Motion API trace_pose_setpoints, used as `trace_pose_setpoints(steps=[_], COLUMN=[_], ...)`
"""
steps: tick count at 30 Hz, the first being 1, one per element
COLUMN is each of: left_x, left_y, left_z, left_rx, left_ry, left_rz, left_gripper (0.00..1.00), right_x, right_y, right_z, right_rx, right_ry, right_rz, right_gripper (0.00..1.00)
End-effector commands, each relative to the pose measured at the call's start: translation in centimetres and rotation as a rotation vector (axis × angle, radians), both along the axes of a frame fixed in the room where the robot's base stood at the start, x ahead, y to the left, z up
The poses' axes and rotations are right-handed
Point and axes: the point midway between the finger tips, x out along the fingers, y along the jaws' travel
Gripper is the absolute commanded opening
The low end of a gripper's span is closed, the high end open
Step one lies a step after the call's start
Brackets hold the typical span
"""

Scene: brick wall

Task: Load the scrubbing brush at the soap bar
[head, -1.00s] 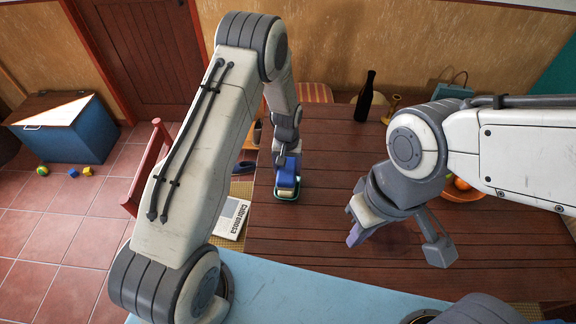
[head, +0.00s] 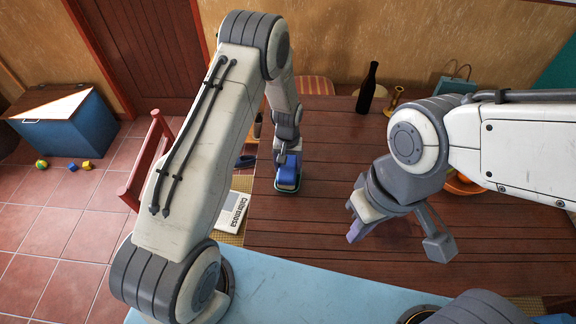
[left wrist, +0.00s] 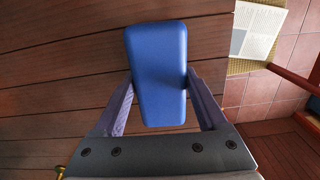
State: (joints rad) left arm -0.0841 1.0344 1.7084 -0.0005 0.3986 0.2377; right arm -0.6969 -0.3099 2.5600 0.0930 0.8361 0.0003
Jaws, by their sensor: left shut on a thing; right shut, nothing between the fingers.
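The scrubbing brush appears as a blue block (left wrist: 158,70) between the two fingers of my left gripper (left wrist: 160,82) in the left wrist view. In the head view, my left gripper (head: 287,158) is shut on this blue block and points down low over the wooden table. A dark green edge (head: 287,188) shows under the block; I cannot tell whether it is the brush's underside or something on the table. I cannot make out the soap bar in either view. My right gripper (head: 355,230) is shut and empty above the table, to the right of the brush.
The wooden table (head: 310,225) is mostly clear around the brush. A dark bottle (head: 367,90) and a brass-coloured stand (head: 394,101) are at the back. A fruit bowl (head: 462,186) is partly hidden behind my right arm. A newspaper (head: 232,212) lies at the left.

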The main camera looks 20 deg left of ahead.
Motion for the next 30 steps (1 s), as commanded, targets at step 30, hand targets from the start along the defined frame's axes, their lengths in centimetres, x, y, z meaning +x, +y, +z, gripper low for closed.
trace_pose_setpoints(steps=[30], left_x=[0.0], left_y=[0.0], left_z=[-1.0], left_rx=[0.000], left_ry=[0.000], left_rz=[0.000], left_gripper=[0.30], right_x=[0.0], right_y=[0.0], right_z=[-0.7], right_rx=[0.000], right_ry=[0.000], right_rz=[0.000], right_gripper=[0.00])
